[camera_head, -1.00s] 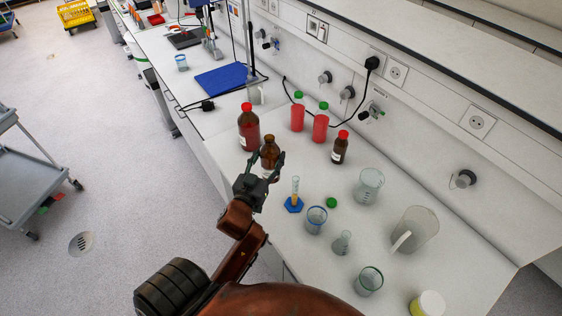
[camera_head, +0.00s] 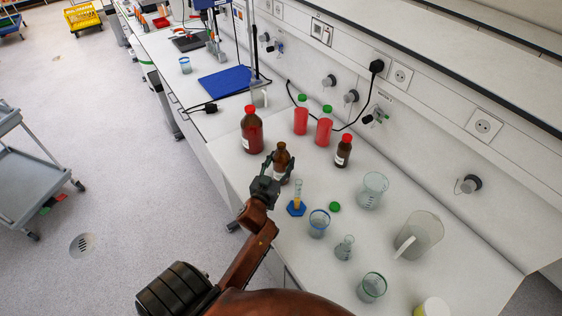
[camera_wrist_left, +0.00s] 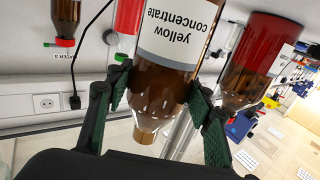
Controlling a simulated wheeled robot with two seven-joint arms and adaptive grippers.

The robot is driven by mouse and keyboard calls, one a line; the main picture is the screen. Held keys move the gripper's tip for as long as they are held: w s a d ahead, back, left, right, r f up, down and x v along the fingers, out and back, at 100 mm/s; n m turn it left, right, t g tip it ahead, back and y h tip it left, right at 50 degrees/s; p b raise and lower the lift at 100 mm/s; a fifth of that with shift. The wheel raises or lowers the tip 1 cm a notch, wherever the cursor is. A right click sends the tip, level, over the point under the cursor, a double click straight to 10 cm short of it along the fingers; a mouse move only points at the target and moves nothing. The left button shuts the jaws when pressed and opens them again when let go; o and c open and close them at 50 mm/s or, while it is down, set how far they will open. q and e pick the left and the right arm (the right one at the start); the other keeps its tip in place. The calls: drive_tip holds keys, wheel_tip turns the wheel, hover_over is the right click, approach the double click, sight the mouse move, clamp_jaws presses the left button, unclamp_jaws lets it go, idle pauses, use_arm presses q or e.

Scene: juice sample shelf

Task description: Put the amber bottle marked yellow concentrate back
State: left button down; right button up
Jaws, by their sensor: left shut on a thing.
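The amber bottle marked yellow concentrate (camera_head: 281,160) is between the fingers of my left gripper (camera_head: 280,168), near the bench's front edge. In the left wrist view the bottle (camera_wrist_left: 165,88) appears inverted, with its white label reading "yellow concentrate" and a bare brown neck without a cap. Both fingers of the left gripper (camera_wrist_left: 160,95) are closed on its sides near the shoulder. In the head view the bottle is upright; whether its base touches the bench is hidden. My right gripper is not in view.
A large red-capped amber bottle (camera_head: 251,130) stands left behind; a small red-capped one (camera_head: 343,151) stands right. Two green-capped red bottles (camera_head: 301,116) (camera_head: 324,127) stand behind. A cylinder with a blue base (camera_head: 297,203), a green cap (camera_head: 334,207) and several glass vessels (camera_head: 373,190) occupy the bench's right.

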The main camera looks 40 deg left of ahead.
use_arm(q)
drive_tip(key=shift+f, duration=0.1)
drive_tip(key=c, duration=0.9)
unclamp_jaws()
drive_tip(key=shift+c, duration=0.2)
drive_tip(key=shift+s+r, duration=0.1)
drive_tip(key=shift+r, duration=0.15)
drive_tip(key=v, duration=1.2)
drive_tip(key=shift+b, duration=0.3)
